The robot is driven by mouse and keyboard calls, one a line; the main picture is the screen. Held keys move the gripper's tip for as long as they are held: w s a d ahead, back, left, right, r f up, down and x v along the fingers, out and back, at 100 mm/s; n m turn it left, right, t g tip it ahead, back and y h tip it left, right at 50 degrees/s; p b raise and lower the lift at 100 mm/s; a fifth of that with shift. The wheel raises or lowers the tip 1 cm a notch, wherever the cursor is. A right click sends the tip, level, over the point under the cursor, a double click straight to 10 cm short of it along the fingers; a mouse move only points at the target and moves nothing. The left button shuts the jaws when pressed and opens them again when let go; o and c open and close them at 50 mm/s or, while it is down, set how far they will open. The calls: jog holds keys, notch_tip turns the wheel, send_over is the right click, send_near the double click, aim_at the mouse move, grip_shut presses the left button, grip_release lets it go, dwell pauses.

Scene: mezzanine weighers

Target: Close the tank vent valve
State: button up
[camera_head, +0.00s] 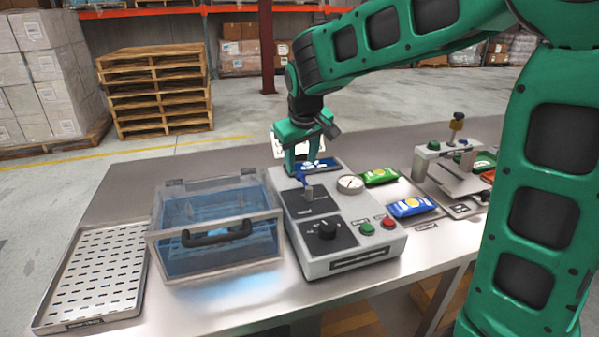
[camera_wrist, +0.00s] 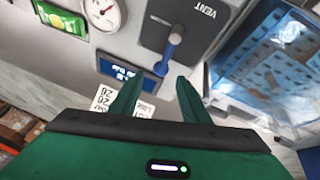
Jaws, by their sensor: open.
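In the head view the lever (camera_head: 302,179) stands just below my gripper (camera_head: 305,168), which partly hides that end of the box. My gripper is open; in the wrist view its two green fingers (camera_wrist: 157,92) reach toward the lever's free end, which lies just ahead of the gap. I cannot tell if they touch.
A clear tank with blue contents (camera_head: 220,257) and a black handle stands left of the box. A perforated tray (camera_head: 95,275) lies further left. The box bears a dial gauge (camera_head: 350,184), a black knob (camera_head: 327,229) and green and red buttons. Green (camera_head: 380,176) and blue (camera_head: 411,207) packets lie right.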

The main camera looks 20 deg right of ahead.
aim_at(301, 173)
jog(key=shift+x, duration=2.75)
jog(key=shift+a, duration=0.1)
grip_shut()
